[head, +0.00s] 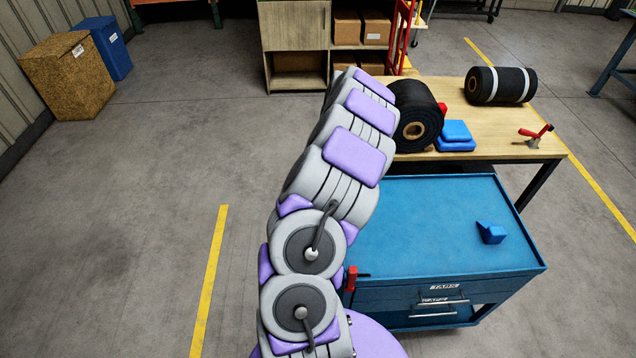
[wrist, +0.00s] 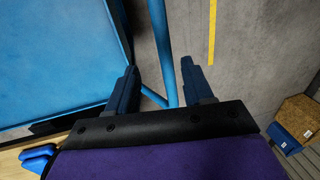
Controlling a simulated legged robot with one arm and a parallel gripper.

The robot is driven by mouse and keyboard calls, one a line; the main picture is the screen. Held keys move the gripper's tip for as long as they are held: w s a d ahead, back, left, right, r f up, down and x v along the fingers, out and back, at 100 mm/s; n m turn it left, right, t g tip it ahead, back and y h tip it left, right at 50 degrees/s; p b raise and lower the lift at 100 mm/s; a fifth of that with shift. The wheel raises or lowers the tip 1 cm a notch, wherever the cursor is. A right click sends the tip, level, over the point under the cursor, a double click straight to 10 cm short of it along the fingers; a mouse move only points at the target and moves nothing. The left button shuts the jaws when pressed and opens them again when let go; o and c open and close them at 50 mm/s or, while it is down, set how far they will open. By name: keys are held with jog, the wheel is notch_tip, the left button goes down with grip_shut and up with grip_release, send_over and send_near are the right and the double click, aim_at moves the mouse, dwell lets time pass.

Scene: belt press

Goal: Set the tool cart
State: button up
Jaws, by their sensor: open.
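The blue tool cart (head: 400,240) stands right of my arm in the head view, with drawers in its front face. A small blue wedge-shaped block (head: 491,233) lies on its top. In the wrist view the cart's blue top (wrist: 50,60) fills the upper left. A blue bar (wrist: 162,40), apparently part of the cart, runs down between the fingers of my gripper (wrist: 159,64). The fingers are open, one on each side of the bar as pictured; I cannot tell how far below them it lies. My arm hides the cart's left side and my gripper in the head view.
A wooden table (head: 545,148) behind the cart holds a black roll (head: 432,105), a banded black roll (head: 480,85), blue blocks (head: 456,135) and a red-handled clamp (head: 535,133). A shelf (head: 295,30) stands behind. The floor at left is clear up to the brown box (head: 70,75).

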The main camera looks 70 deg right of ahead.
notch_tip(320, 180, up, 8)
jog(key=s, duration=0.1)
jog(key=shift+s+d+f, duration=0.15)
jog(key=shift+s+d, duration=0.05)
jog(key=shift+d, duration=0.15)
dwell(0.3)
